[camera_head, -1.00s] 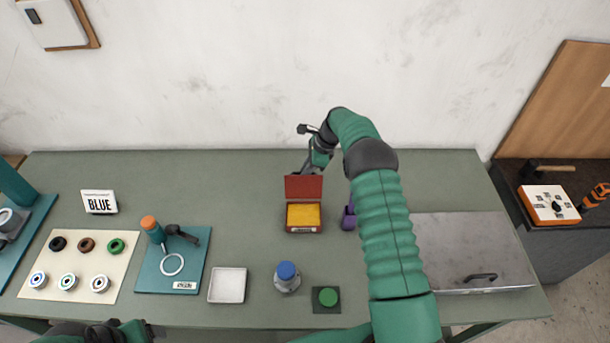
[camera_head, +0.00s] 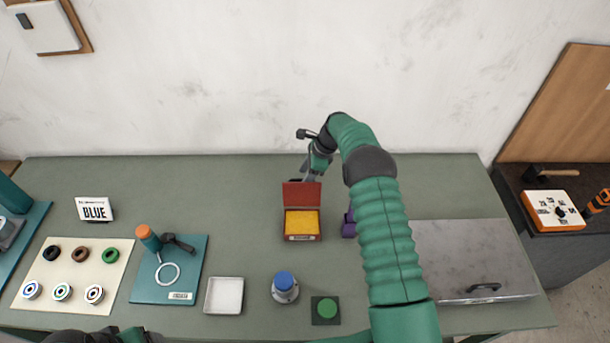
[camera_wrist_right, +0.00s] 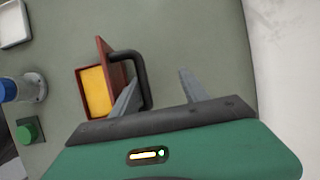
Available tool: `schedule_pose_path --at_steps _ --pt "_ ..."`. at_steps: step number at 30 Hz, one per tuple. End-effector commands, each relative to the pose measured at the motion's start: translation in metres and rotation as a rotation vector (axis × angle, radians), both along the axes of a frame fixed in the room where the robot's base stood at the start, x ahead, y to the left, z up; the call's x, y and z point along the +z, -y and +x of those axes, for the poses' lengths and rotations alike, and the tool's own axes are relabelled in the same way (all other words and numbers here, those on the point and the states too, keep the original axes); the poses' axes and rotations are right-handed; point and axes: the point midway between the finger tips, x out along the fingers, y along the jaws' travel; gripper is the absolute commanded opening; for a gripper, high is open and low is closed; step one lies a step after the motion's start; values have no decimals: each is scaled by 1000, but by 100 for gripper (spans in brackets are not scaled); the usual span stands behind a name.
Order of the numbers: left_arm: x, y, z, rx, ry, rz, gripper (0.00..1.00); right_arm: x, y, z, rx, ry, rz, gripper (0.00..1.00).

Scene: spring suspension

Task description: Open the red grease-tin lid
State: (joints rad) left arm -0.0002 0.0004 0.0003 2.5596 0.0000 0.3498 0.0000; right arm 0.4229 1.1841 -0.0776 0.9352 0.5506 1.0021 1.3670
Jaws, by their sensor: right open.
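The red grease tin (camera_head: 303,237) stands mid-table with its red lid (camera_head: 301,194) standing up at the back edge. Yellow grease (camera_head: 302,221) shows inside. In the right wrist view the raised lid (camera_wrist_right: 103,62) carries a black bar handle (camera_wrist_right: 143,75). My right gripper (camera_head: 300,180) is just behind the lid, partly hidden by it. In the wrist view its two fingers (camera_wrist_right: 157,88) are apart; one overlaps the handle's end, and I cannot tell whether they touch. Dark and green parts of my left arm, perhaps its gripper (camera_head: 85,336), show at the bottom edge; its fingers are not visible.
A purple object (camera_head: 348,226) stands right of the tin, beside my right arm. A blue-capped jar (camera_head: 285,287), a green button (camera_head: 326,308) and a white tray (camera_head: 224,296) are in front. A metal panel with a handle (camera_head: 470,255) lies right. The table behind the tin is clear.

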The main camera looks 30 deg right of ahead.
Motion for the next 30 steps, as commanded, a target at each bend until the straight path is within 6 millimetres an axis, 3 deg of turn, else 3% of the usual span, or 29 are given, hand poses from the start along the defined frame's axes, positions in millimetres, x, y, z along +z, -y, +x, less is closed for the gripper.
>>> schedule_pose_path --at_steps 18,23,30 --pt "-3 0 0 0 0 0 75 13 5 3 -4 19 -9 34" --pt "-13 0 0 0 0 0 75 45 18 -6 -7 22 -14 34" --pt "-26 0 0 0 0 0 75 109 37 -27 -6 15 -12 34"
